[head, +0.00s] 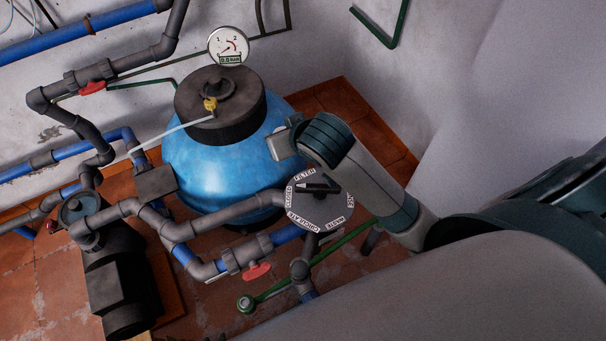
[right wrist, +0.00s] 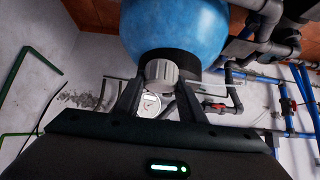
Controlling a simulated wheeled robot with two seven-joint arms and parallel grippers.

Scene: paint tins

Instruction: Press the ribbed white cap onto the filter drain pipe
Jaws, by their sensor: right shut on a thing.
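My right gripper (head: 284,143) is in front of the right side of the blue filter tank (head: 217,160). In the right wrist view, the right gripper (right wrist: 160,82) is shut on the ribbed white cap (right wrist: 161,73), held between its two dark fingers. I cannot make out the cap for sure in the head view. I cannot tell for sure that this is the filter drain pipe. My left gripper is not in view.
A multiport valve dial (head: 320,200) is just below my right gripper. A pressure gauge (head: 229,45) stands above the tank's black top. A pump (head: 120,280) and grey and blue pipes with red valve handles (head: 257,271) fill the left and middle. A white wall is behind.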

